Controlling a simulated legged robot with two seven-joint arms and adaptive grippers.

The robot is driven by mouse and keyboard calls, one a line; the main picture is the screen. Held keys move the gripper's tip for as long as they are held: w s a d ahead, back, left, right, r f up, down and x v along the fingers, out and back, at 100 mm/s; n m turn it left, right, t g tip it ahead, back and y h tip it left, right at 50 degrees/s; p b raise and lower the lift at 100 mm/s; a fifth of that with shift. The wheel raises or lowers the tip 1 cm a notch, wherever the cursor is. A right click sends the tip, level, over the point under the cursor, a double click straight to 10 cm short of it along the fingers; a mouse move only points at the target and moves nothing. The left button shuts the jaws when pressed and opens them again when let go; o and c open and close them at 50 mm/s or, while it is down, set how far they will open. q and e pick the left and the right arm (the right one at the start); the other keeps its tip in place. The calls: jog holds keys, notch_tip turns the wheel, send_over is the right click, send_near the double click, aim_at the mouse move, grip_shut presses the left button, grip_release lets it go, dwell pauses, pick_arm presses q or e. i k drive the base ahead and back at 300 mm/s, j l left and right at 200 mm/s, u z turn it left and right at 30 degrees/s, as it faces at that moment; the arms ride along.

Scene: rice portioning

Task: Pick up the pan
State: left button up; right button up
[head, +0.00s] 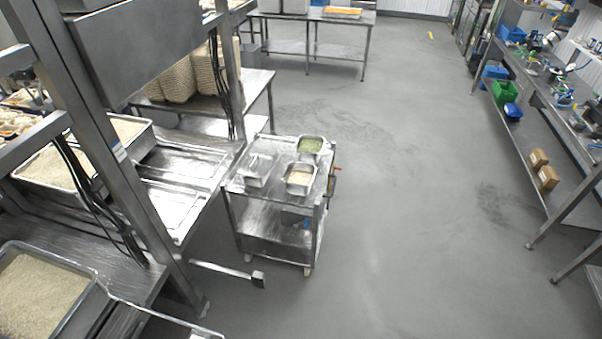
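Several metal pans show in the head view, and I cannot tell which one is the task's pan. On the steel cart (267,202) stand three small pans: one with green contents (311,152), one with pale contents (299,190), and a bare metal one at the left (256,178). A large pan of rice-like grain (78,317) sits at the lower left, partly cut off by the frame. Another large grain pan (143,135) lies farther back, partly hidden by a steel post. Neither of my grippers is in view.
A steel frame (110,185) with posts and a panel stands at the left. A bar (225,271) juts out from it near the floor. A steel table (330,18) stands at the back. A cluttered bench (545,95) lines the right. The grey floor between is clear.

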aim_at(298, 177)
jog(key=i+l, duration=0.1)
jog(key=i, duration=0.4)
jog(key=i+l, duration=0.15)
jog(key=i, duration=0.4)
jog(key=i+j, duration=0.95)
jog(key=j, duration=0.2)
